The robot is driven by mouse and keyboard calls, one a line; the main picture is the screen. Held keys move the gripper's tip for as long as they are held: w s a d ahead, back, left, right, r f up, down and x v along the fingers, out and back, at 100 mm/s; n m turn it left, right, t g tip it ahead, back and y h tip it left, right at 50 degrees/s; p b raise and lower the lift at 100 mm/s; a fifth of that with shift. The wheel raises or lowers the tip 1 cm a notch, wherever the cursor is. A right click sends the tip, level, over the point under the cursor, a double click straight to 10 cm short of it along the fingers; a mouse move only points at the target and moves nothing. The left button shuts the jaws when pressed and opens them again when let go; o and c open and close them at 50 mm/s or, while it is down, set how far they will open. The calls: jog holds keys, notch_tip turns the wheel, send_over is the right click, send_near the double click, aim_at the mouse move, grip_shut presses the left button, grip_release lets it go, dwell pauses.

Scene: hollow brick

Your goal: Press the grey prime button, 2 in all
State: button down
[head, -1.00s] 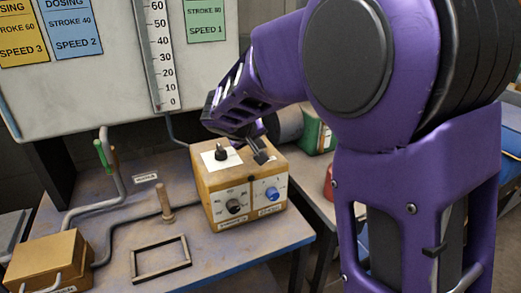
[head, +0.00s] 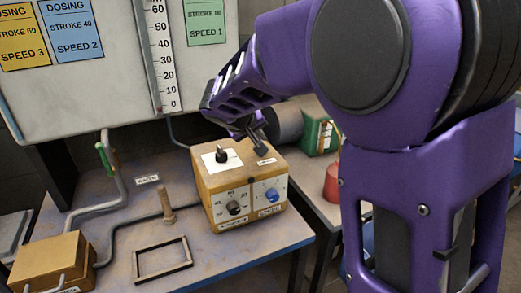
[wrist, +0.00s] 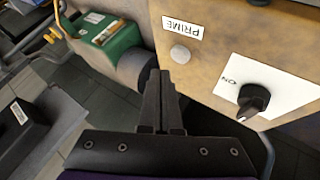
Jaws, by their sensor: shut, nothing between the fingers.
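The grey prime button (wrist: 180,54) is a small round disc on the tan top of the pump box, below the PRIME label (wrist: 181,26) in the wrist view. My gripper (wrist: 160,74) is shut and empty, its fingertips just below and left of the button in that view, not covering it. In the head view my gripper (head: 261,147) is over the back right of the box (head: 210,184). The button cannot be made out there, while its label (head: 266,161) shows in front of the fingertips. I cannot tell the height of the tips above the top.
A black knob (head: 221,154) stands on a white plate to the left of the fingers. Dials (head: 234,207) are on the box front. A grey cylinder (head: 286,122), green box (head: 316,134) and red object (head: 331,182) are on the right. A peg (head: 166,205) stands on the bench.

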jog(key=shift+r+p, duration=0.9)
jog(key=shift+r, duration=1.1)
